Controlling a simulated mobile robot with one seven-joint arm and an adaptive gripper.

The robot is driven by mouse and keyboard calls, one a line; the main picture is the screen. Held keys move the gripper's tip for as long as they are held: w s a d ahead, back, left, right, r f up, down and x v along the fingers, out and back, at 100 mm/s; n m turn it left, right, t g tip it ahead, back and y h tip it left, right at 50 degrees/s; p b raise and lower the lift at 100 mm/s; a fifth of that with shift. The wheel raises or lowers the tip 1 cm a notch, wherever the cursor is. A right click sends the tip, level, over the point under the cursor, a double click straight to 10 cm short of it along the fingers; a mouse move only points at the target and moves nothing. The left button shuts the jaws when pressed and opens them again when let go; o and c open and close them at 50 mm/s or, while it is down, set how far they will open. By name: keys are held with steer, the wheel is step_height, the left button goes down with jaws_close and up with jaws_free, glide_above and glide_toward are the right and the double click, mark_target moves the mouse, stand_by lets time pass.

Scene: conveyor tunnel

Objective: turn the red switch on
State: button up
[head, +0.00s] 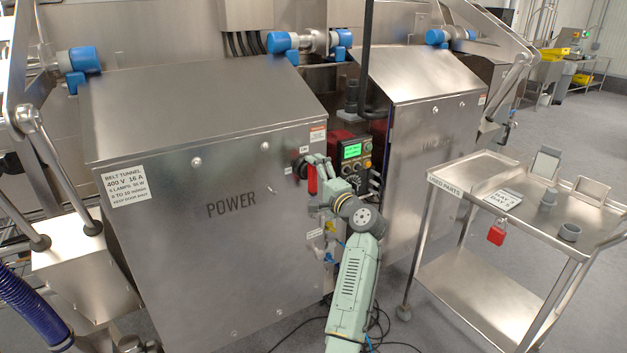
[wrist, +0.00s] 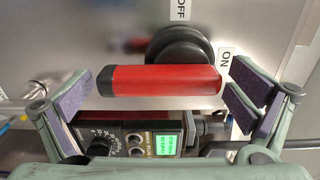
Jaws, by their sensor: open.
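The red switch is a red bar handle (wrist: 160,81) on a round black hub (wrist: 180,48), mounted on the steel cabinet. In the wrist view the bar reaches left from the hub, with the ON label (wrist: 225,59) to the hub's right and the OFF label (wrist: 181,10) above it. In the head view the red handle (head: 312,179) hangs downward, with ON above the hub. My gripper (wrist: 160,98) is open, its dark-padded fingers off the two ends of the bar. It also shows in the head view (head: 324,178), close beside the handle. Any contact is unclear.
A control box with a green screen (head: 351,151) is right of the switch; it shows below the bar in the wrist view. The POWER cabinet (head: 215,250) is on the left. A steel cart (head: 495,262) with a red padlock (head: 496,235) stands right. Cables lie on the floor.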

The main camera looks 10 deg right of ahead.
steer(key=v, duration=1.2)
